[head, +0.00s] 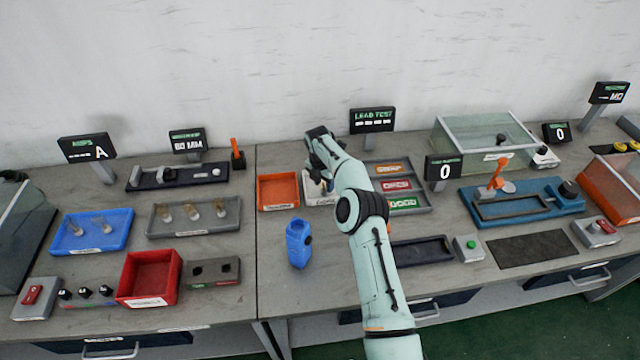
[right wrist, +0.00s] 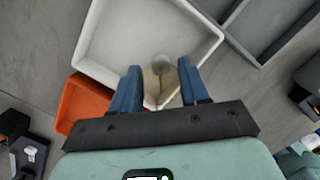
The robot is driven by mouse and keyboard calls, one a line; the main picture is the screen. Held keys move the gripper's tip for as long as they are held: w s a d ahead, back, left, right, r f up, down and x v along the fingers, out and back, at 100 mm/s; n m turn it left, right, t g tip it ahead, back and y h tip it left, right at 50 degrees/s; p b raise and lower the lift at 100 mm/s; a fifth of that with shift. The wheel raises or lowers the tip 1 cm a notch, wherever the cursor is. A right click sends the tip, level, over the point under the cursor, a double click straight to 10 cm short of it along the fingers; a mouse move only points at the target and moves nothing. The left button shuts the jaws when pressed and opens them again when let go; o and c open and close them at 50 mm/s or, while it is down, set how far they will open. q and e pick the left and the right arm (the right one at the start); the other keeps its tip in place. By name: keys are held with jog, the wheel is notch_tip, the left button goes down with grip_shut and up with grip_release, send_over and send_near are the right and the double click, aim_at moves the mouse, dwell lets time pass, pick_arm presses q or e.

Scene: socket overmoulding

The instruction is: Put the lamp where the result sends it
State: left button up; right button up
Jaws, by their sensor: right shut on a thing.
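My right gripper (right wrist: 157,92) is shut on a small lamp (right wrist: 161,84) with a clear greyish end and an amber body. In the right wrist view the lamp is between the blue fingertips, over the white tray (right wrist: 95,45). In the head view my right arm hides the lamp, and the white tray (head: 318,200) shows only in part below the gripper (head: 322,172). The dark display (head: 372,118) behind reads LEAD TEST above a row of pale marks. A grey sorting tray (head: 431,206) has compartments labelled orange, red and green. My left gripper is not in view.
An orange bin (head: 278,190) adjoins the white tray on the left. A blue device (head: 298,243) stands in front. Left are a blue tray (head: 66,246) of clear lamps, a grey tray (head: 236,221) of amber lamps and a red bin (head: 150,272).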

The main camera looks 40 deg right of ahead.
jog(key=shift+s+d+f, duration=0.1)
jog(key=shift+d+f, duration=0.15)
jog(key=shift+d, duration=0.1)
jog(key=o, duration=1.1)
jog(key=shift+a, duration=0.1)
jog(key=shift+r, duration=0.15)
jog(key=r, duration=0.4)
jog(key=a+r, duration=0.1)
jog(key=r, duration=0.7)
jog(key=shift+s+a, duration=0.2)
jog(key=shift+a, duration=0.2)
